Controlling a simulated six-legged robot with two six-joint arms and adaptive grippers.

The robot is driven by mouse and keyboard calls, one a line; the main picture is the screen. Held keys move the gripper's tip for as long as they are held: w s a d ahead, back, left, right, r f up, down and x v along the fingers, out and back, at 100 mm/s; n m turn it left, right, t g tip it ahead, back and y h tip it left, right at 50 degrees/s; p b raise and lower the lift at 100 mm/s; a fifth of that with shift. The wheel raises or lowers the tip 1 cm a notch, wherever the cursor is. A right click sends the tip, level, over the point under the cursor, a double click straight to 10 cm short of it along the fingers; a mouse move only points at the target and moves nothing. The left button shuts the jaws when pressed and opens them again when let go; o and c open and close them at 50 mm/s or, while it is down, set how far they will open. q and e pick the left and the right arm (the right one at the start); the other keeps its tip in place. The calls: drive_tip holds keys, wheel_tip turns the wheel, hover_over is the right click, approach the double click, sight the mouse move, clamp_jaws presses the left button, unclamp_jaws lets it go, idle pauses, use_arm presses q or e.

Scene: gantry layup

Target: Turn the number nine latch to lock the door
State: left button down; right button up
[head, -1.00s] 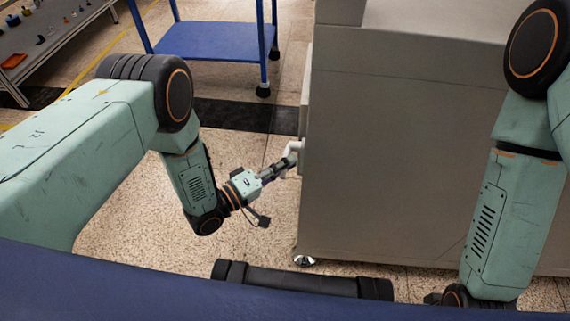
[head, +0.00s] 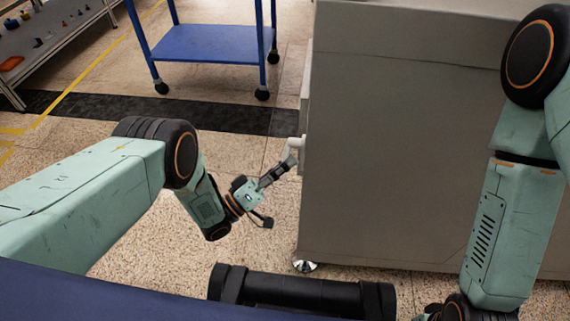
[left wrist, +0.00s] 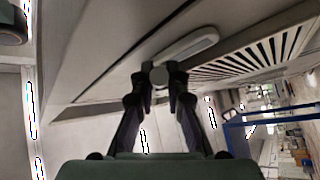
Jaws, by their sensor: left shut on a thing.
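The latch is a pale handle (head: 295,143) on the left side face of the large grey cabinet (head: 420,170). In the left wrist view it is a long light-grey bar (left wrist: 190,45) with a round end between my fingers. My left gripper (head: 287,165) is shut on this handle, reaching up and to the right at the cabinet edge. Its fingers (left wrist: 159,86) sit on either side of the round end. No number can be read on the latch.
A vented panel (left wrist: 250,55) lies beside the handle. A blue cart (head: 205,45) on casters stands behind, left of the cabinet. A shelf with small parts (head: 45,50) is at the far left. The cabinet's levelling foot (head: 305,266) rests on open speckled floor.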

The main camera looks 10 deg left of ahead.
use_arm(q)
drive_tip(key=shift+f, duration=0.1)
idle(0.3)
drive_tip(key=c, duration=1.3)
unclamp_jaws()
drive_tip(key=shift+c, duration=0.2)
drive_tip(key=v, duration=0.7)
drive_tip(key=shift+a+f, duration=0.15)
drive_tip(key=shift+a, duration=0.05)
